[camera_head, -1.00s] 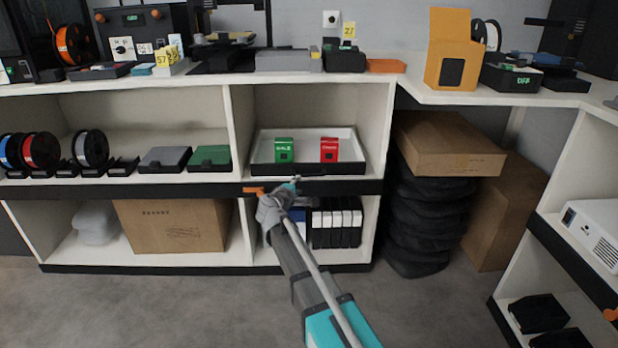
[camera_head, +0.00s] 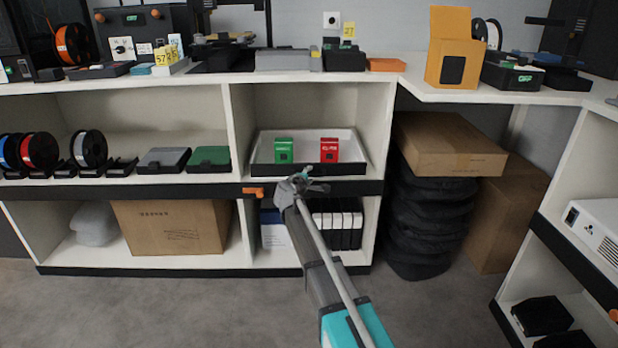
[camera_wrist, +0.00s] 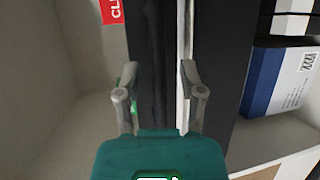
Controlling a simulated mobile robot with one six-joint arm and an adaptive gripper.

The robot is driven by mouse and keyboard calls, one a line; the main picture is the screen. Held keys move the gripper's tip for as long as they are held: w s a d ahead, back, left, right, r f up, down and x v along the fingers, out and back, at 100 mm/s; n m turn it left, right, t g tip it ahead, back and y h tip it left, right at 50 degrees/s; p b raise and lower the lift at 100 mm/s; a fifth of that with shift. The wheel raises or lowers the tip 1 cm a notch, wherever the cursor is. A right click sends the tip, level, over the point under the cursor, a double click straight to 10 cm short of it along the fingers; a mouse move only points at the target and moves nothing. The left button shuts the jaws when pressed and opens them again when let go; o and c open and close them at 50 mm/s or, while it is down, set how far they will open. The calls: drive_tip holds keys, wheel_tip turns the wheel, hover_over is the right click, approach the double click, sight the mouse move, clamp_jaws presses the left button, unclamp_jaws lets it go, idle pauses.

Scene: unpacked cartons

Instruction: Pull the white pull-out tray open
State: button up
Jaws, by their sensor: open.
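The white pull-out tray (camera_head: 262,147) sits in the middle shelf compartment, with a black front panel. It holds a green box (camera_head: 284,150) and a red box (camera_head: 329,150). My gripper (camera_head: 312,186) is in front of the shelf's black edge, just below the tray front. In the wrist view my gripper (camera_wrist: 160,72) is open, its fingers spread on either side of the dark tray front (camera_wrist: 158,45). One finger is by the white strip between the tray front and the black shelf edge. I cannot tell whether the fingers touch anything.
An orange clip (camera_head: 253,190) sits on the black shelf edge left of my gripper. Black-and-white binders (camera_head: 337,222) stand in the compartment below. A cardboard box (camera_head: 170,227) is at lower left. A black stack (camera_head: 430,225) stands right of the shelf. The floor in front is clear.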

clamp_jaws()
idle(0.5)
